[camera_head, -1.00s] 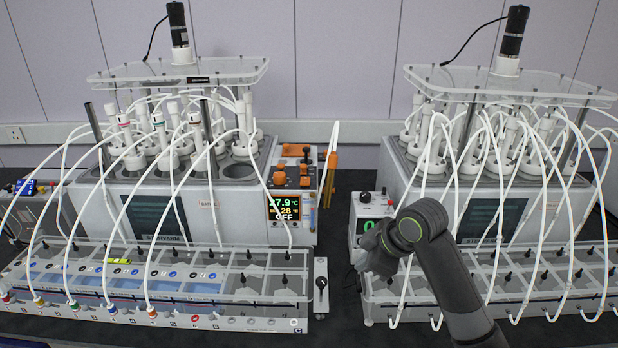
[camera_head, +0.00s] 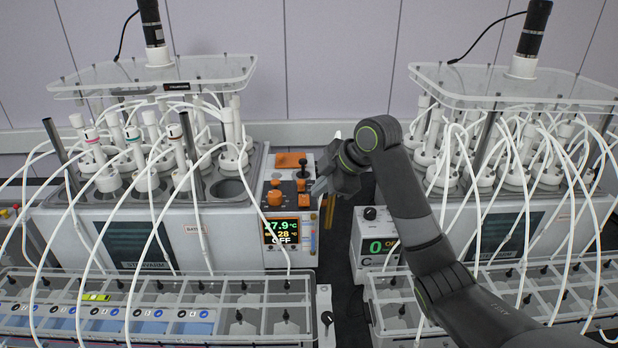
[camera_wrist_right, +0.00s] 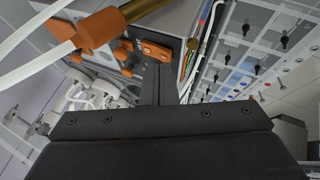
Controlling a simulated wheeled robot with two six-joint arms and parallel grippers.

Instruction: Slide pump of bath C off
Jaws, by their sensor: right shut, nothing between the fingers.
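The left bath's control unit (camera_head: 290,215) stands at the bath's right end. In the right wrist view, my closed fingers (camera_wrist_right: 160,88) end near an orange control (camera_wrist_right: 156,50) on the dark panel. I cannot tell which control is the pump slide. My left gripper is not in view.
A small box (camera_head: 376,236) with a green 0 display stands between the two baths. White tubes arch over both baths and the front trays (camera_head: 140,275). In the right wrist view, orange tube fittings (camera_wrist_right: 93,30) pass close by the fingers. A narrow dark gap separates the baths.

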